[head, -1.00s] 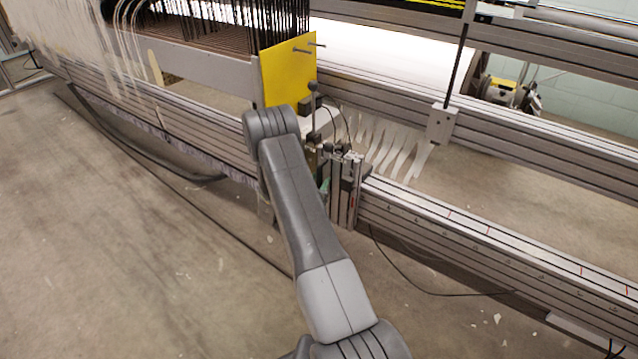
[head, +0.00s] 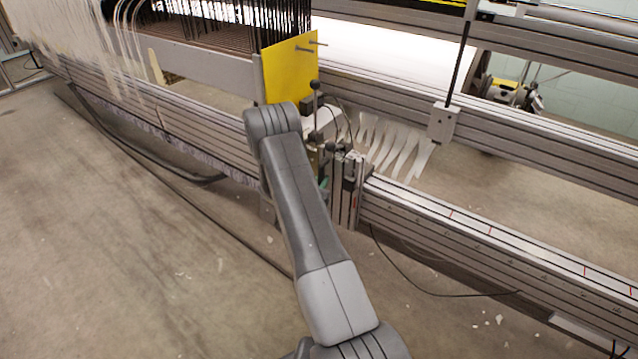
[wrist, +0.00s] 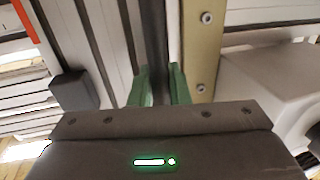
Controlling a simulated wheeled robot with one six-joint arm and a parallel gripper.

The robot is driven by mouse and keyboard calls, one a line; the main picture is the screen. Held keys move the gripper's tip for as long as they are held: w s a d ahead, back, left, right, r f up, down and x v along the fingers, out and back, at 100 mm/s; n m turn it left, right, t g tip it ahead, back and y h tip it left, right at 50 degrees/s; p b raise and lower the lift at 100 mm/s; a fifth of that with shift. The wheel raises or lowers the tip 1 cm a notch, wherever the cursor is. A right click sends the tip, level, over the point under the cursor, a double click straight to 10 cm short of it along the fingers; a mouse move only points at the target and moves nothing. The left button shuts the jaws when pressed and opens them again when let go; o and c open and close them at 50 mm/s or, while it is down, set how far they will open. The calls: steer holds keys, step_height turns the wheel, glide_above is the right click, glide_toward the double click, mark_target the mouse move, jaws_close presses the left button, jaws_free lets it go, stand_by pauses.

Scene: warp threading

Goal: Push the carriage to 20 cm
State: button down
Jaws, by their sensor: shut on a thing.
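The carriage (head: 346,172) is a cluster of small metal and black parts on the front rail, just right of the yellow plate. A thin lever with a dark ball knob (head: 315,85) stands up beside it. My gripper (wrist: 159,85) has green fingers closed on a dark upright rod (wrist: 155,35) in the wrist view. The rod appears to belong to the carriage, but its lower end is hidden by the gripper body. In the head view my arm covers most of the gripper; only a bit of green shows beside the carriage.
The front rail (head: 480,235) runs clear to the right of the carriage, with red marks along its top. The yellow plate (head: 289,68) and dark harness wires (head: 283,25) stand to the left. White warp strips (head: 395,148) hang behind the carriage. A cable hangs below the rail.

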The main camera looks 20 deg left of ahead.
steer(key=shift+s+d, duration=0.15)
steer(key=shift+d, duration=0.25)
steer(key=c, duration=1.4)
jaws_free()
steer(key=shift+c, duration=0.2)
steer(key=shift+a, duration=0.1)
steer(key=shift+s+a, duration=0.1)
steer(key=shift+s, duration=0.05)
steer(key=s+a+p, duration=0.2)
steer(key=s, duration=1.1)
steer(key=shift+s+p, duration=0.15)
steer(key=shift+p, duration=0.15)
